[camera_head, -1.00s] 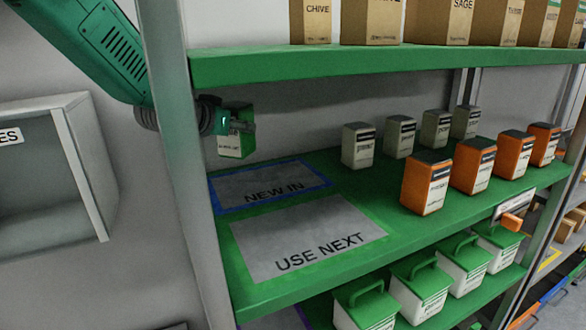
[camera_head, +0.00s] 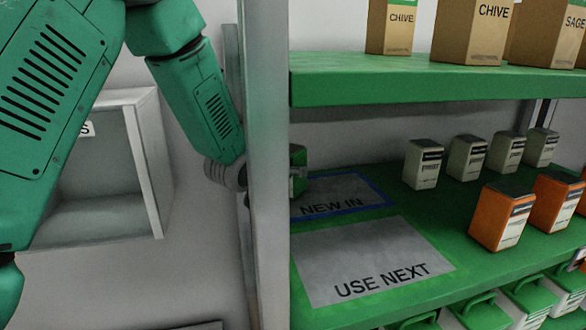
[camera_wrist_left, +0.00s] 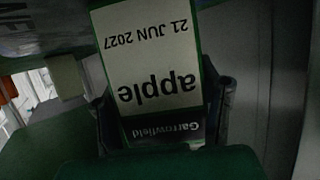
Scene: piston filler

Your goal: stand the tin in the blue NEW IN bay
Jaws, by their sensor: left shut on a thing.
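The tin (camera_head: 298,157) is green; in the wrist view its pale label (camera_wrist_left: 152,65) reads "apple", "21 JUN 2027", upside down. My left gripper (camera_wrist_left: 165,105) is shut on it, with a dark finger on each side. In the head view the shelf post hides most of the gripper and part of the tin. The tin looks roughly upright at the left end of the NEW IN bay (camera_head: 348,186), a grey patch outlined in blue. I cannot tell whether its base touches the shelf. My right gripper is not in view.
The grey shelf post (camera_head: 266,220) stands right beside my left forearm. The USE NEXT patch (camera_head: 372,262) in front is empty. Pale tins (camera_head: 424,166) and orange tins (camera_head: 502,217) stand to the right. A green upper shelf (camera_head: 430,78) with boxes hangs above.

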